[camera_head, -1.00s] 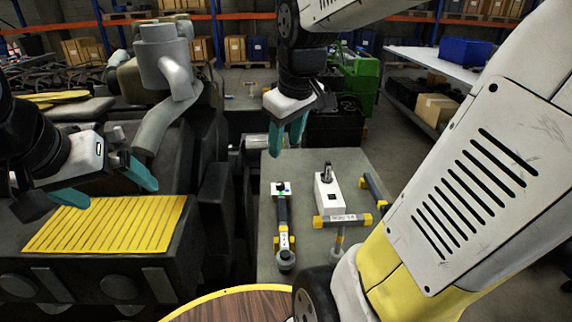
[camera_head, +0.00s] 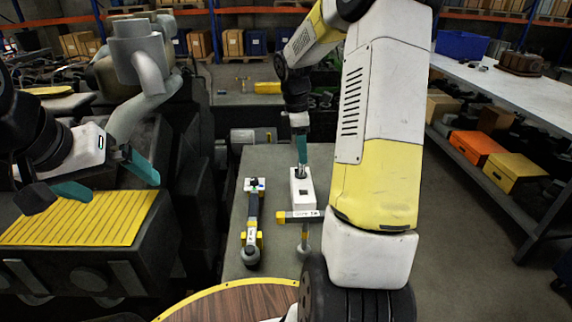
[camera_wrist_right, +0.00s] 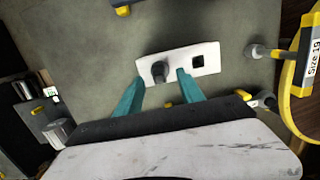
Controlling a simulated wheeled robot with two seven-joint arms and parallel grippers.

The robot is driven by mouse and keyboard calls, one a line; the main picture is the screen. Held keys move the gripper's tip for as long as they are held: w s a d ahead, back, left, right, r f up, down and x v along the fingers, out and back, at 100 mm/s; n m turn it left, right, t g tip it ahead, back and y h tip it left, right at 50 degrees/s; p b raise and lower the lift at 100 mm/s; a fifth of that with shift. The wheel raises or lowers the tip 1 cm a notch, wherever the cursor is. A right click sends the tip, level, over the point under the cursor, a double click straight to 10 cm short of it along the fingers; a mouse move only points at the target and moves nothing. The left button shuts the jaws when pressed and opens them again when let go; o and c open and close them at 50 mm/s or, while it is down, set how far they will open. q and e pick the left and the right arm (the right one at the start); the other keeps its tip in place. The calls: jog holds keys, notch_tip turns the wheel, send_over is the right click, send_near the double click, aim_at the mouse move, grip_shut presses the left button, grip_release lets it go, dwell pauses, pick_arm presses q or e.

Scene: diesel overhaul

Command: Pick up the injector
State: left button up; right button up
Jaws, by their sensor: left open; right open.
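The injector (camera_head: 300,173) is a small dark upright cylinder standing in a white block (camera_head: 302,196) on the grey bench. In the right wrist view the injector (camera_wrist_right: 159,72) sits near the left end of the white block (camera_wrist_right: 182,62). My right gripper (camera_wrist_right: 160,84) is open, with its teal fingers on either side of the injector. In the head view my right gripper (camera_head: 301,152) is directly over the block, and its fingers partly hide the injector's top. I cannot tell whether they touch it. My left gripper (camera_head: 108,178) is open and empty near the yellow ribbed panel.
A yellow-and-black tool (camera_head: 252,222) lies left of the block. A dark engine with a yellow panel (camera_head: 75,222) is at left. A round wooden table (camera_head: 235,302) is in front.

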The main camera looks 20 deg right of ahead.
aim_at(301, 173)
notch_tip(301, 173, down, 5)
jog(key=shift+d+r, duration=0.1)
jog(key=shift+w, duration=0.1)
grip_shut()
